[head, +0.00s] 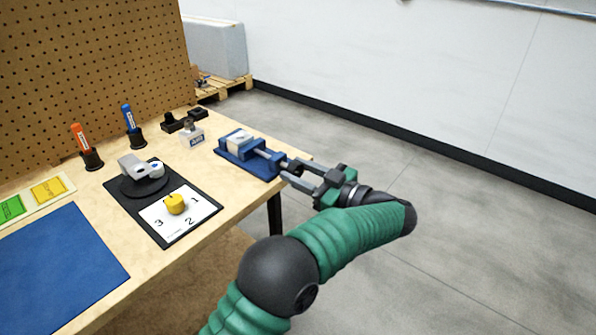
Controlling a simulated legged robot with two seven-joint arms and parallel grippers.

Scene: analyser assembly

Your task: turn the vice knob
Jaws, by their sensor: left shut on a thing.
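The blue vice (262,155) sits on a blue base near the right end of the wooden table, with a pale block (239,138) at its far-left part. Its knob end (284,162) points right, toward the table's edge. My left gripper (291,171) reaches in from the right side of the vice and is shut on the vice knob. The knob is mostly hidden between the fingers, so its turn angle cannot be told. My right gripper is not in view.
Orange (82,139) and blue (129,118) markers stand in black holders. A blue mat (62,268) lies at front left. Open floor lies right of the table.

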